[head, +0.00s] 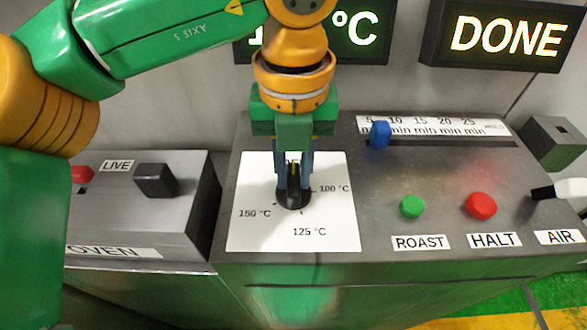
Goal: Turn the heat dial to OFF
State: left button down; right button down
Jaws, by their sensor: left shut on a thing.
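The heat dial (293,199) is a dark round knob on a white label plate (260,238) on top of the grey console. The plate shows 100 °C, 125 °C and 150 °C around the dial; its far part, where another mark sits, is mostly hidden behind my gripper. My left gripper (294,185) points down from above and is shut on the dial. The exact direction of the dial's pointer is hard to make out between the fingers. My right gripper is not in view.
Right of the dial are a blue slider (380,134), a green ROAST button (412,206), a red HALT button (481,205) and an AIR lever (562,190). Left is the OVEN box with a dark switch (156,180). A DONE display (508,37) stands behind.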

aim_at(294, 179)
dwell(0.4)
pick_arm(q)
jog(key=c, duration=0.8)
grip_release()
jog(key=shift+o, duration=0.2)
notch_tip(294, 179, up, 7)
jog(key=shift+r+p, duration=0.1)
jog(key=shift+p, duration=0.7)
